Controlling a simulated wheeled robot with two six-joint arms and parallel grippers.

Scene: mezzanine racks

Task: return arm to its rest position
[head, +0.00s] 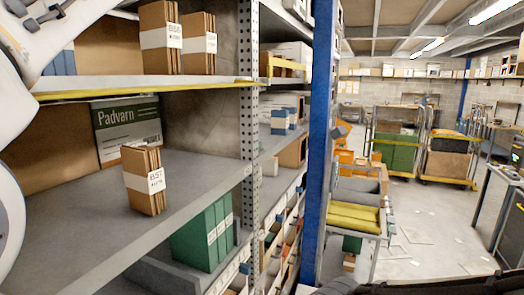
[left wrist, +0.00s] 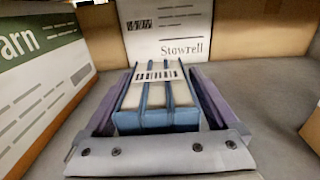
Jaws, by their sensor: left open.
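My left arm comes in at the left edge of the head view, and its white links cover the upper left corner. In the left wrist view my left gripper (left wrist: 162,72) is open, with one purple finger on each side of a bundle of blue-and-white binders (left wrist: 157,96) with a barcode label. The bundle stands between the fingers on a grey shelf. I cannot tell whether the fingers touch it. Blue items (head: 62,61) also show on the upper shelf in the head view, partly behind the arm. My right gripper is not in view.
In the left wrist view a Stowrell box (left wrist: 168,30) stands behind the bundle and a green-and-white box (left wrist: 45,75) stands at left. In the head view a brown carton bundle (head: 143,185) stands on the middle shelf, and a blue post (head: 319,120) rises at right. Open floor lies beyond.

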